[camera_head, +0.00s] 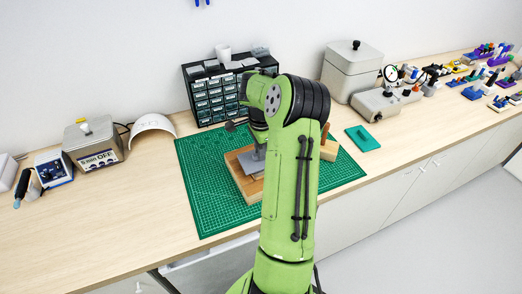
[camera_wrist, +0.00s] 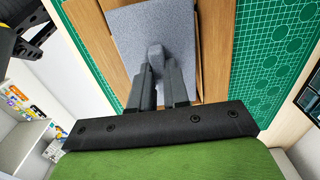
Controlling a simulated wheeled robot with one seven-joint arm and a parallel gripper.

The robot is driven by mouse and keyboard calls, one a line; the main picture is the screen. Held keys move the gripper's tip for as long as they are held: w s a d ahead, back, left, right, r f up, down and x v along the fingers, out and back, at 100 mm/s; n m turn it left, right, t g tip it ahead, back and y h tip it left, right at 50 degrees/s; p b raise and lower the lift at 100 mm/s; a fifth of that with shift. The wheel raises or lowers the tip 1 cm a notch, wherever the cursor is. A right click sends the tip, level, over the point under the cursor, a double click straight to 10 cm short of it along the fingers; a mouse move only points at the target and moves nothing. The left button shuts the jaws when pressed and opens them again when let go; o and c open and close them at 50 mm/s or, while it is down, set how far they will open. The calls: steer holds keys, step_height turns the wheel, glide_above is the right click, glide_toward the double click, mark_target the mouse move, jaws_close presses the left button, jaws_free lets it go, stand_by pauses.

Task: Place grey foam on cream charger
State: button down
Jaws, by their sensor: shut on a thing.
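The grey foam (camera_wrist: 180,30) is a flat, speckled blue-grey slab with a small raised tab, over a wooden board in the wrist view. My gripper (camera_wrist: 157,66) is shut on that tab, its dark fingers close on either side. I cannot tell whether the slab touches the board. In the head view, part of the grey foam (camera_head: 249,163) shows left of my green arm, which hides the rest. No cream thing is clearly the charger; a cream curved cover (camera_head: 153,129) and a cream lidded box (camera_head: 351,69) are in the head view.
The wooden board (camera_head: 247,187) lies on a green cutting mat (camera_head: 207,207). A black drawer cabinet (camera_head: 213,99) stands behind. Bare bench (camera_head: 120,220) is clear at front left.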

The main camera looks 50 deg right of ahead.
steer(key=shift+f+b, duration=0.6)
steer(key=shift+f, duration=0.05)
steer(key=c, duration=1.1)
jaws_free()
steer(key=shift+r, duration=0.15)
step_height(320, 180, up, 13)
steer(key=p, duration=0.3)
steer(key=shift+r, duration=0.15)
